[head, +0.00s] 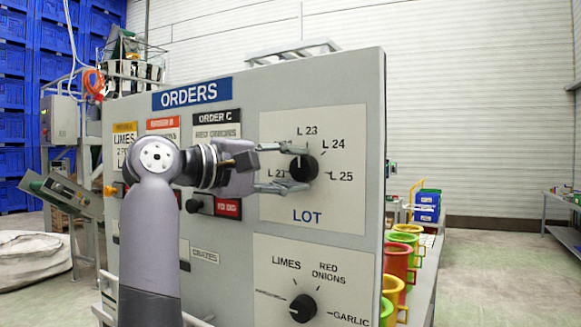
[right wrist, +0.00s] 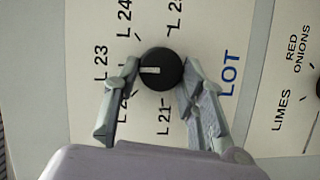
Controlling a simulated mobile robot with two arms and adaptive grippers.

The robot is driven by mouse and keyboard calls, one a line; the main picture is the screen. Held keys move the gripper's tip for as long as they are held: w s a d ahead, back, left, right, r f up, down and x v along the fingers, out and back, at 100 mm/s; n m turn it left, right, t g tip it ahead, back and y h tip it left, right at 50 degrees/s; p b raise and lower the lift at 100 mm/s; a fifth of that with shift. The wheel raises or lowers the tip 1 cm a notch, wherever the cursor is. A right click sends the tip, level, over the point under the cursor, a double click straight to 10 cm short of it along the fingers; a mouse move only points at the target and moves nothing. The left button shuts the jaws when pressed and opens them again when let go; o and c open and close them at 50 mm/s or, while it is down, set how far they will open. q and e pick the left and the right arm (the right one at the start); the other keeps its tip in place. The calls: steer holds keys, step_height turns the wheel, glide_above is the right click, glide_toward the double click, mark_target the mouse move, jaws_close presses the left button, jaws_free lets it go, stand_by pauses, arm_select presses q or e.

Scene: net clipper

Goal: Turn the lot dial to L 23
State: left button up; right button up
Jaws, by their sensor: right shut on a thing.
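The lot dial (head: 303,167) is a black round knob with a white mark, on a pale plate with labels L 23, L 24 and L 25 and the word LOT. My right gripper (head: 301,168) is shut on it, one finger above and one below. In the right wrist view, the lot dial (right wrist: 162,75) sits between the fingertips of the right gripper (right wrist: 160,68), and its white mark points roughly toward the L 23 label (right wrist: 100,63). The L 22 label is partly covered by a finger. My left gripper is not in view.
A second dial (head: 303,308) with LIMES, RED ONIONS and GARLIC labels is below on the same grey panel (head: 365,90). Order cards, including ORDER C (head: 217,124), are on the left.

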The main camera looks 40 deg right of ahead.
steer(key=shift+f, duration=0.15)
stand_by(0.4)
steer(key=o, duration=1.2)
steer(key=shift+c, duration=0.2)
steer(key=shift+a, duration=0.1)
steer(key=w+a+r, duration=0.1)
steer(key=a, duration=1)
steer(key=shift+w+a, duration=0.15)
steer(key=shift+a, duration=0.25)
